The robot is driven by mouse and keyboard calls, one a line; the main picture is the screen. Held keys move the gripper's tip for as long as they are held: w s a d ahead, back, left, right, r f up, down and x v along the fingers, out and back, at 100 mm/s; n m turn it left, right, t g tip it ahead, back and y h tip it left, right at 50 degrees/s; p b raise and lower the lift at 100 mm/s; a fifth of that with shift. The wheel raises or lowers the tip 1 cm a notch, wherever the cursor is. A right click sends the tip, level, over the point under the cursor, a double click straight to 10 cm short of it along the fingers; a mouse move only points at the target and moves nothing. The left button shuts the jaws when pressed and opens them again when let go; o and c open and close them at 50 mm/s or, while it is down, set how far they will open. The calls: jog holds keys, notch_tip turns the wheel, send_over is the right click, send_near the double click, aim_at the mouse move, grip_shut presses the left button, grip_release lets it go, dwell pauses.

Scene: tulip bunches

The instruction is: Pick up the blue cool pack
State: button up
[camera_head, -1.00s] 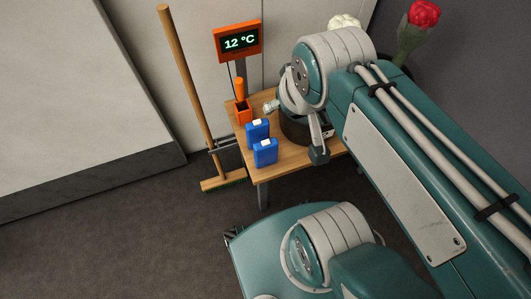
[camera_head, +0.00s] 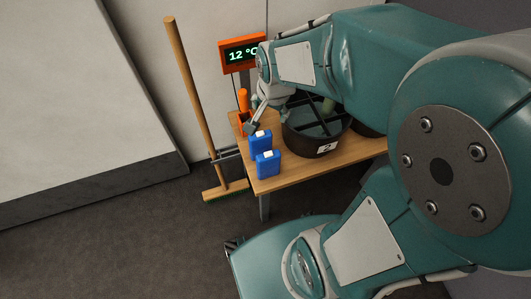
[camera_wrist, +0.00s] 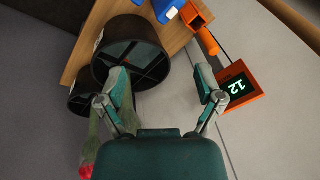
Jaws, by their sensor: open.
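Two blue cool packs with white caps stand upright on the wooden table, the nearer one (camera_head: 268,164) at the table's front corner and the farther one (camera_head: 260,144) just behind it. In the wrist view one blue pack (camera_wrist: 167,9) shows at the top edge, partly cut off. My gripper (camera_head: 250,122) is above the table, behind the packs in the head view. In the wrist view my gripper (camera_wrist: 163,84) has its fingers wide apart with nothing between them.
A round black divided bucket (camera_head: 318,146) stands right of the packs. An orange holder with an orange-handled tool (camera_head: 243,100) and an orange display (camera_head: 241,55) reading 12 °C are behind. A broom (camera_head: 190,90) leans at the left. A red tulip (camera_wrist: 87,171) shows in the wrist view.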

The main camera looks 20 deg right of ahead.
notch_tip(320, 180, down, 9)
jog(key=w+m+g, duration=0.1)
jog(key=w+m, duration=0.2)
jog(key=m, duration=0.1)
jog(key=m+g, duration=0.2)
jog(key=m, duration=0.3)
send_over(268, 155)
jog(key=f, duration=1)
jog(key=shift+a+f, duration=0.15)
jog(key=shift+a, duration=0.05)
notch_tip(268, 155, down, 6)
jog(key=shift+r, duration=0.15)
jog(key=shift+d+f, duration=0.15)
jog(key=shift+f, duration=1.2)
jog(key=shift+d+f, duration=0.15)
jog(key=shift+f, duration=1.2)
grip_shut()
